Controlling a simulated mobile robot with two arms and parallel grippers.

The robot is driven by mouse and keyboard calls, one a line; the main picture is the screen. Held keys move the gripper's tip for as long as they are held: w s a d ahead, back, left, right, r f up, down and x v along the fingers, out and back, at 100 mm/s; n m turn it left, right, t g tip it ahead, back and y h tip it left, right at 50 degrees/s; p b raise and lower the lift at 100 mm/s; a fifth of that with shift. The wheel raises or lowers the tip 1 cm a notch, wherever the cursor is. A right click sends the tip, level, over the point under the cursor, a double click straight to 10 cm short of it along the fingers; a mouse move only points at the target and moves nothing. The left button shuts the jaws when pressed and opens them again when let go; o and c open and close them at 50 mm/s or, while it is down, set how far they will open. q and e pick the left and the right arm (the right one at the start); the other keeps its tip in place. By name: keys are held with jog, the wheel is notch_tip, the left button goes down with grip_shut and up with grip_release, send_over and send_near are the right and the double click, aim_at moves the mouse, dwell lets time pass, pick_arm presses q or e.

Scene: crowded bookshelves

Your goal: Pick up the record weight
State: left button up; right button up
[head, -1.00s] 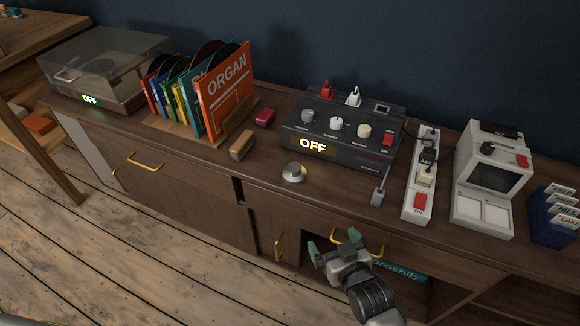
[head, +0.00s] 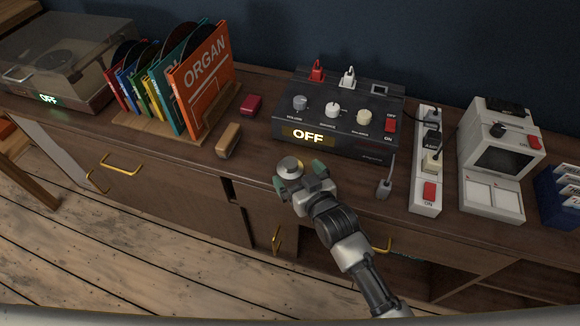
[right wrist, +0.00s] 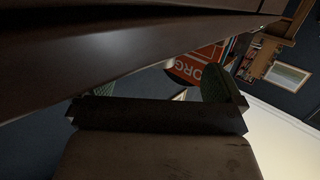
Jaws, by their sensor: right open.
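The record weight (head: 289,166) is a small silver disc-shaped knob standing on the cabinet top, in front of the black control box. In the head view my right gripper (head: 299,178) is open at the near side of the weight, its green-tipped fingers to the left and right of it. I cannot tell whether the fingers touch it. In the right wrist view my right gripper's green fingertips show, one of them clearly at the right (right wrist: 215,85). My left gripper is not in view.
The black box (head: 340,120) reading OFF stands behind the weight. A wooden brush-like block (head: 228,141), a dark red box (head: 251,105) and a rack of records (head: 165,125) are to the left. A plug (head: 384,188) and white power strip (head: 425,195) are to the right.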

aim_at(294, 169)
jog(key=x, duration=0.4)
jog(key=shift+r, duration=0.1)
jog(key=c, duration=1.1)
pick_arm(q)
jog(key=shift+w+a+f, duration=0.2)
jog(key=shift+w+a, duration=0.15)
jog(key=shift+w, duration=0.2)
pick_arm(e)
jog(key=shift+r, duration=0.1)
jog(key=shift+c, duration=0.8)
